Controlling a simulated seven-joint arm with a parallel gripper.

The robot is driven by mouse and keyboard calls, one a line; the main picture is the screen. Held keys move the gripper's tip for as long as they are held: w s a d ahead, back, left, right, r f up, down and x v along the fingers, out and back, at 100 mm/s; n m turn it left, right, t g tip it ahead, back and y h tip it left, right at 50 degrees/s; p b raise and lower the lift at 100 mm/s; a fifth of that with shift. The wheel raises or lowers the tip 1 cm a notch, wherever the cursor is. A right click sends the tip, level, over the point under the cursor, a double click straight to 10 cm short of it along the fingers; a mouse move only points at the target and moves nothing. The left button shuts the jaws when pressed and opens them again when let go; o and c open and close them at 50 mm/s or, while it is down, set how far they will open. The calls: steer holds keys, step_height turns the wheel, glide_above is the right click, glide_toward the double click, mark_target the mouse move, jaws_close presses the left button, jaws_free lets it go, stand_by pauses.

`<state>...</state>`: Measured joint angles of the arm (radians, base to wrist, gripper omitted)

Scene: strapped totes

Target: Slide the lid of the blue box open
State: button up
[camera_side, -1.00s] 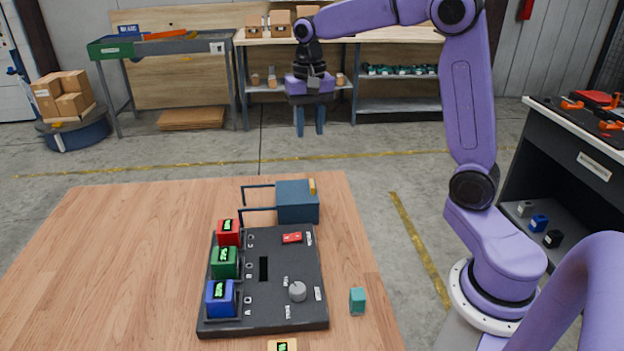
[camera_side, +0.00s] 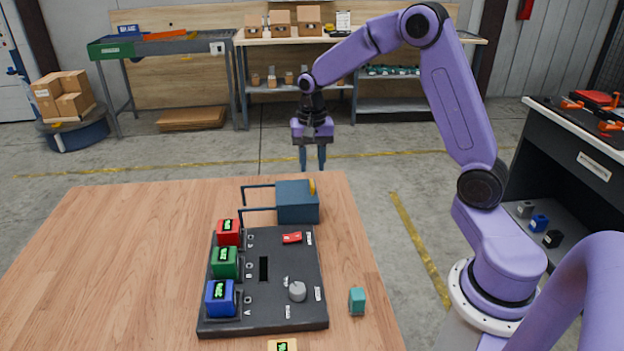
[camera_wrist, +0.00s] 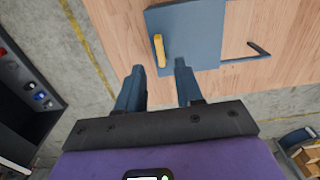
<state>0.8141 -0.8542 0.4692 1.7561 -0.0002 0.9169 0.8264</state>
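The blue box (camera_side: 297,207) stands at the far right of the wooden table, behind the dark panel. Its lid (camera_wrist: 203,30) is on top, with an upright yellow handle (camera_side: 312,187) near its right edge. Two dark rails (camera_side: 258,201) reach left from the box. In the wrist view the yellow handle (camera_wrist: 159,50) lies ahead of the fingers, above the left finger. My gripper (camera_side: 312,167) points down, open and empty, above and beyond the box. Its fingers are well apart in the wrist view (camera_wrist: 158,80) and touch nothing.
The dark panel (camera_side: 285,318) carries red (camera_side: 228,232), green (camera_side: 224,262) and blue (camera_side: 220,298) blocks with displays, a grey knob (camera_side: 297,291) and a red switch (camera_side: 292,238). A teal block (camera_side: 357,301) sits to its right. The table's left side (camera_side: 120,260) is clear.

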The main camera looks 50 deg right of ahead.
mark_target(312, 183)
steer(key=shift+f, duration=2.8)
jaws_close()
